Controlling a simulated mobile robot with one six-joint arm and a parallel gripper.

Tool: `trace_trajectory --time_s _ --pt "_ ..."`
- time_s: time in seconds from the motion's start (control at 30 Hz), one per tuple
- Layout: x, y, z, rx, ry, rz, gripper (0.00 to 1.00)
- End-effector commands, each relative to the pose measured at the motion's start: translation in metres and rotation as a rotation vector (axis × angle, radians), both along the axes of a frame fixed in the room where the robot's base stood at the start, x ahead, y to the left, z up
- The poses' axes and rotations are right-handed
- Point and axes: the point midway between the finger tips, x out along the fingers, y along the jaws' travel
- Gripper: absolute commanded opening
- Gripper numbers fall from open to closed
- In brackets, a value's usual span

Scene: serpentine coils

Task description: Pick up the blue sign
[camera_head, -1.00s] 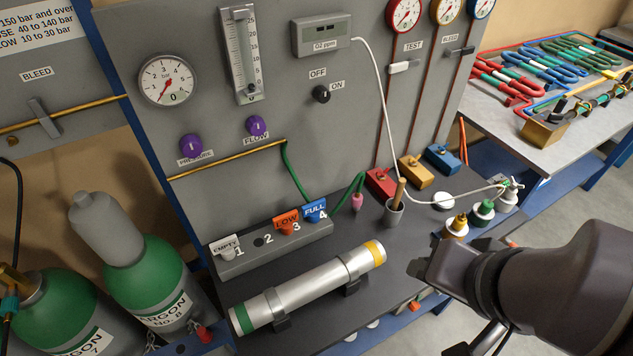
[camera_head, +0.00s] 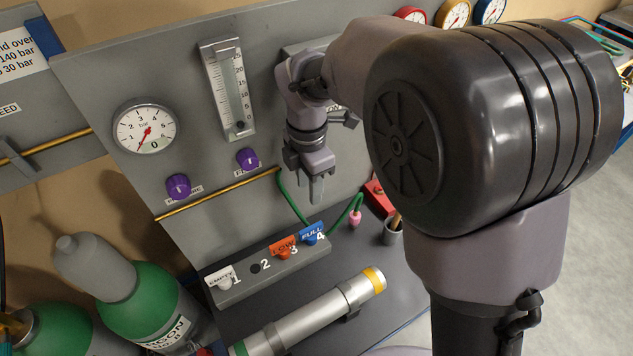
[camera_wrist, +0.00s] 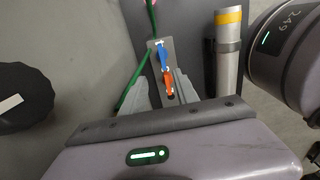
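The blue sign (camera_head: 312,231), marked FULL, stands at slot 4 on the right end of the grey slotted block (camera_head: 245,287). It also shows in the wrist view (camera_wrist: 163,57), just beyond the orange sign (camera_wrist: 169,86). My gripper (camera_head: 317,197) points down above the blue sign, apart from it, in the head view. In the wrist view its two fingers (camera_wrist: 162,84) are spread apart with nothing held, and the signs show between and beyond them. The orange LOW sign (camera_head: 283,246) stands close beside the blue one, at slot 3.
The white EMPTY sign (camera_head: 219,277) is at slot 1; slot 2 (camera_head: 256,267) is bare. A silver cylinder (camera_head: 315,312) lies in front of the block. A green hose (camera_head: 291,203) runs down behind the signs. The upright panel (camera_head: 90,80) with gauges stands behind my gripper.

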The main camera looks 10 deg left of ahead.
Motion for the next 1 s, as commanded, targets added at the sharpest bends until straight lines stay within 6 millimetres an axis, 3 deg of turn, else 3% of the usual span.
trace_trajectory --time_s 0.1,0.3,0.57,0.77,0.97,1.0 --pt "-0.002 -0.001 -0.043 -0.001 0.005 -0.001 0.36" --pt "-0.002 -0.001 -0.097 0.0 0.003 -0.004 0.36" --pt "-0.003 -0.001 -0.124 0.0 0.001 -0.005 0.36" --pt "-0.007 -0.001 -0.164 0.0 0.004 -0.007 0.36" --pt "-0.006 -0.001 -0.163 0.002 0.001 -0.007 0.36" --pt "-0.006 -0.001 -0.163 0.002 0.001 -0.007 0.32"
